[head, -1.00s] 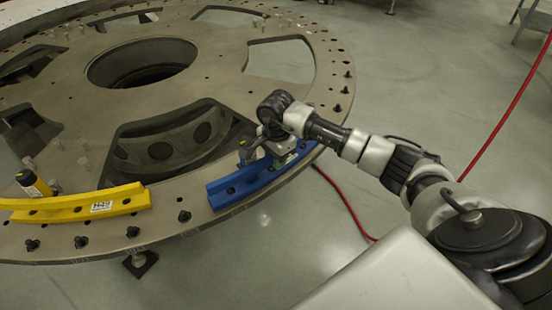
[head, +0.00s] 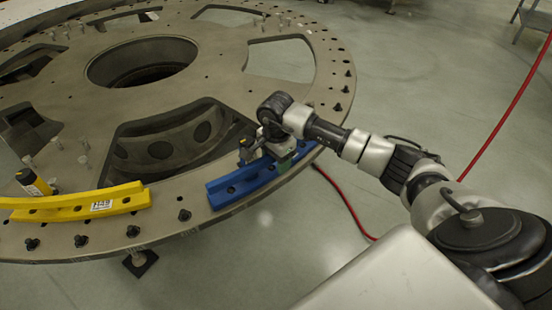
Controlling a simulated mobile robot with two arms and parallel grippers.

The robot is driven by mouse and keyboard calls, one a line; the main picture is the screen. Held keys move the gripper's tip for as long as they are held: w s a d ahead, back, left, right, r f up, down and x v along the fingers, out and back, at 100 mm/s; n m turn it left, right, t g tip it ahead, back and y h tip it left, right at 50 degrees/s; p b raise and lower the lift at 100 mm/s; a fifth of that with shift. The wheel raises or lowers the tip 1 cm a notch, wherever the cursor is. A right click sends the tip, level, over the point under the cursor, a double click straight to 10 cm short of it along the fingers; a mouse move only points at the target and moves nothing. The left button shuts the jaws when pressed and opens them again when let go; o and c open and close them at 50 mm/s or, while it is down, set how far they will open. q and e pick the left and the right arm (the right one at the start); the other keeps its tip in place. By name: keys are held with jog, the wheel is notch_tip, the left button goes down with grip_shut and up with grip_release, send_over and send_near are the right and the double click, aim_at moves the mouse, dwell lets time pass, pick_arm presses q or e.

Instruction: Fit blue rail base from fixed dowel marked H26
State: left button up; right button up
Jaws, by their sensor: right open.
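The blue rail base (head: 232,190) lies along the outer rim of the round turret plate (head: 215,80), at the front right. My right gripper (head: 272,156) is over the right half of the blue rail. It is open, and its fingers are hard to make out against the rail. The gripper and wrist hide part of the rail, and I cannot see whether a dowel sits under it. No H26 mark is readable. My left gripper is not in view.
A yellow rail (head: 75,207) labelled H49 sits on the rim at left, with a yellow and black cylinder (head: 34,184) beside it. Dark bolts (head: 184,215) stand along the rim. The plate has large cutouts. A red hose (head: 343,205) lies on the floor.

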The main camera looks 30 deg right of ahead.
notch_tip(320, 180, up, 11)
jog(key=shift+b, duration=0.95)
jog(key=shift+f, duration=0.1)
